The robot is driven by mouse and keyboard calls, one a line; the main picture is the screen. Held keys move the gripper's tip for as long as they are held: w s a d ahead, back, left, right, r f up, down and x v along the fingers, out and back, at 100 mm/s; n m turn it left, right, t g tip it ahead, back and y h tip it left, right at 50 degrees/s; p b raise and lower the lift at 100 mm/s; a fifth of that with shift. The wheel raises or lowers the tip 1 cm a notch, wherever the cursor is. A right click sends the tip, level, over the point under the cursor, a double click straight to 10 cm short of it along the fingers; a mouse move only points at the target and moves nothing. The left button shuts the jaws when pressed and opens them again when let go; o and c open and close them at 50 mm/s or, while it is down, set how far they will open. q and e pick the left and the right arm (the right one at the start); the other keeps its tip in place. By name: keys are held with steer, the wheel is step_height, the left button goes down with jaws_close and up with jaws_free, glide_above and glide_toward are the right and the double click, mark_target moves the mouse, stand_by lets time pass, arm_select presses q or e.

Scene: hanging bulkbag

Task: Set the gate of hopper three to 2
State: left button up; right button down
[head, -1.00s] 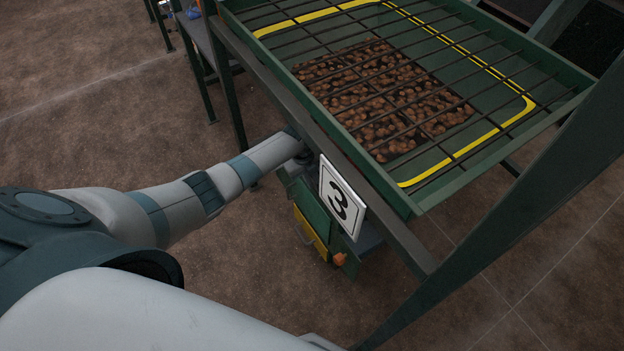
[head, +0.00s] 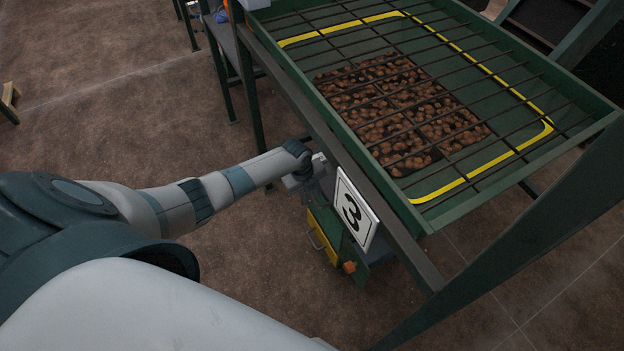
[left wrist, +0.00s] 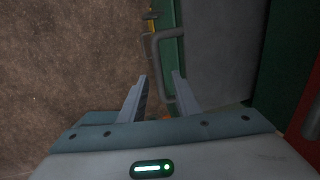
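Hopper three (head: 412,195) is a green tray-like bin under a bar grate, marked by a white number plate "3" (head: 355,210). Below its front beam is a yellow gate part (head: 322,240) with a grey handle, beside a green panel. My left gripper (head: 306,190) is just above and left of the gate, partly hidden by my wrist. In the left wrist view the gripper (left wrist: 160,75) is open, and the grey bar handle (left wrist: 148,52) stands ahead between the finger lines, with no clear grip on it. Any gate scale is not readable. My right gripper is not in view.
Brown lumps (head: 395,115) lie under the grate. The dark front beam (head: 400,240) and a green slanted post (head: 510,215) bound the frame near the gate. An orange knob (head: 349,267) sits below the plate.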

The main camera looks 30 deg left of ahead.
arm_select(q)
steer(key=shift+r, duration=0.1)
